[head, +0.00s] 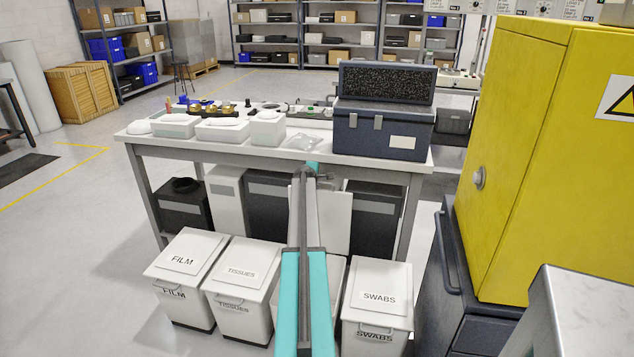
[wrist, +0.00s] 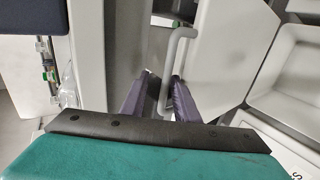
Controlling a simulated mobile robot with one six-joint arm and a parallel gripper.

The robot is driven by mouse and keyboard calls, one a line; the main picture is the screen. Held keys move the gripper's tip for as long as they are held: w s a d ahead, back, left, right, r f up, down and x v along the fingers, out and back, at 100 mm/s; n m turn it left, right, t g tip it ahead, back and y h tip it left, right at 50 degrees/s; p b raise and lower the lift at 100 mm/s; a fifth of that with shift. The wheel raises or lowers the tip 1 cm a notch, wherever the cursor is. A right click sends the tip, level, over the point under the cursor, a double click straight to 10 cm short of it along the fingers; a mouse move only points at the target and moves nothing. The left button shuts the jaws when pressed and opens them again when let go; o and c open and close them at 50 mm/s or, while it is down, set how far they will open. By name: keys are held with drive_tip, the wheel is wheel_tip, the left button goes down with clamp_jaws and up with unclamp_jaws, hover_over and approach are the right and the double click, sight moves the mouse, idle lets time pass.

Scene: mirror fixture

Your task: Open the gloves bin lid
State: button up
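The gloves bin is the white bin between the bins marked TISSUES and SWABS, its name hidden behind my arm. Its open rim (head: 343,270) shows in the head view, and its white interior (wrist: 290,65) shows at the right of the wrist view. Its lid (head: 336,222) stands raised, near upright, at the bin's back; it also shows in the wrist view (wrist: 222,60). The white loop handle (wrist: 182,48) is on the lid. My gripper (wrist: 162,78) is at the handle, fingers apart on either side of its bar, with a gap showing at the left finger.
The FILM bin (head: 184,275) and TISSUES bin (head: 240,288) stand shut to the left, the SWABS bin (head: 377,302) shut to the right. A workbench (head: 225,154) stands behind, with dark bins below. A yellow cabinet (head: 530,150) is at right. The floor at left is clear.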

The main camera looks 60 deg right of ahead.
drive_tip(key=b+v, duration=0.1)
drive_tip(key=v, duration=1.2)
drive_tip(key=shift+b, duration=0.3)
drive_tip(key=shift+w+r, duration=0.1)
